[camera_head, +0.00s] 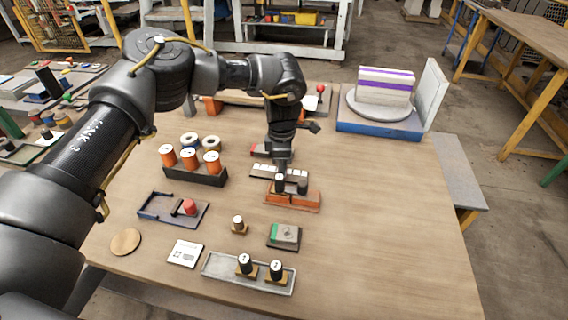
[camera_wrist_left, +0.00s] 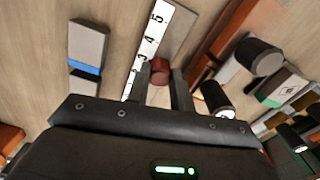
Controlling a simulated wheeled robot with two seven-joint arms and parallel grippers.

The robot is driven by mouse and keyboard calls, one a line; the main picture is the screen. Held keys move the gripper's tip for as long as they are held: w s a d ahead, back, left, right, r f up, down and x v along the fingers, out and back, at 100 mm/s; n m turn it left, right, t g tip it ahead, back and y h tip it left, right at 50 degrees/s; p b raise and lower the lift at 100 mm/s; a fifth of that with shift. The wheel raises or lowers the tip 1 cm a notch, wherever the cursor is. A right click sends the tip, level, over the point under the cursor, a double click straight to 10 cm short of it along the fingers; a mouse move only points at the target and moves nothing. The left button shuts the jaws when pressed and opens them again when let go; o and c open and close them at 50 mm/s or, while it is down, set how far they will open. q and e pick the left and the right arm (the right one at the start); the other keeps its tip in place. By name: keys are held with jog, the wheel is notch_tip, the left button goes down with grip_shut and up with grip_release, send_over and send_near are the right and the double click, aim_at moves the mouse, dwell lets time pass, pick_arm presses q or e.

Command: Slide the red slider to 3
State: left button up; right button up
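The slider panel (camera_head: 266,170) is a flat plate with a white number strip, on the table in the head view, partly hidden by my left gripper (camera_head: 281,166). The left wrist view shows the strip (camera_wrist_left: 149,42) running diagonally, with 5 farthest from the gripper. The red slider (camera_wrist_left: 160,71) is a round red knob beside the strip, near the 3, though the slanted view leaves its exact mark unclear. My right gripper is in neither view.
An orange block (camera_head: 292,202) with dark-topped pegs stands just in front of the panel. A green-and-grey block (camera_head: 285,236) and a grey tray (camera_head: 220,267) lie nearer.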

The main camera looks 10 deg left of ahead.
pick_arm(q)
jog(key=o, duration=0.5)
notch_tip(320, 180, up, 11)
jog(key=shift+f+b, duration=0.1)
jog(key=shift+b, duration=0.3)
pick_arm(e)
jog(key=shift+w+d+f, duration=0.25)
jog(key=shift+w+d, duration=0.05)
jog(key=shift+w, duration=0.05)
